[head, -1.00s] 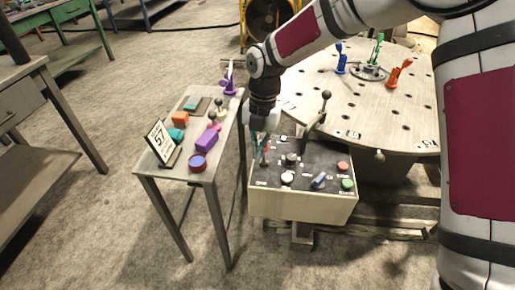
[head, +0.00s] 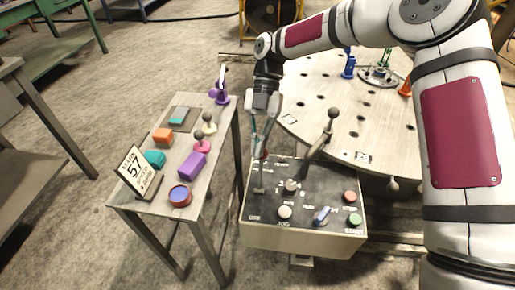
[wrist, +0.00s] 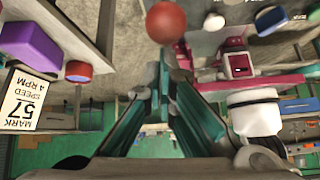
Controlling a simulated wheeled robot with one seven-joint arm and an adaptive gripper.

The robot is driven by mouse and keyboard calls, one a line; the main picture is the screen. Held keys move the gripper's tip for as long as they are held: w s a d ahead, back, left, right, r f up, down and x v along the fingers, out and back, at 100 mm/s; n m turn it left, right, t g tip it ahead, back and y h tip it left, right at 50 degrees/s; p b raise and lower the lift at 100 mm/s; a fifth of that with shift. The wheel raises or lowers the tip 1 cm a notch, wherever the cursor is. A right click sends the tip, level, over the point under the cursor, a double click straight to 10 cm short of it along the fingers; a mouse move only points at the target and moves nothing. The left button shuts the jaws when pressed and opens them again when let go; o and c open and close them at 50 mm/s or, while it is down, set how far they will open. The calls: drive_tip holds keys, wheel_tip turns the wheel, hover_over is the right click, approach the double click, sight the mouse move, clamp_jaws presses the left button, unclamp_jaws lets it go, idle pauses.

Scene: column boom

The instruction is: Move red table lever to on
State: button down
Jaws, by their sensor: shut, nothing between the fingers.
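The control box (head: 275,232) has a dark top panel. The red table lever (head: 264,155) stands at its back left, with a thin stem rising from a base on the panel; its red ball knob is partly hidden by my gripper in the head view. In the wrist view the red ball (wrist: 166,22) shows large, just beyond my fingertips. My gripper (head: 262,145) points down at the lever's knob, shut and empty. In the wrist view my gripper (wrist: 164,68) has its fingertips close together near the ball. I cannot tell whether they touch it.
A taller black-ball lever (head: 332,113) stands at the box's back. A red button (head: 350,197), green button (head: 355,220) and blue switch (head: 322,215) are on the right. A narrow side table (head: 140,203) with several coloured blocks is left. A round table (head: 320,100) stands behind.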

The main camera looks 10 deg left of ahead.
drive_tip(key=shift+w+f+b, duration=0.15)
drive_tip(key=shift+w+b, duration=0.15)
drive_tip(key=shift+w, duration=0.3)
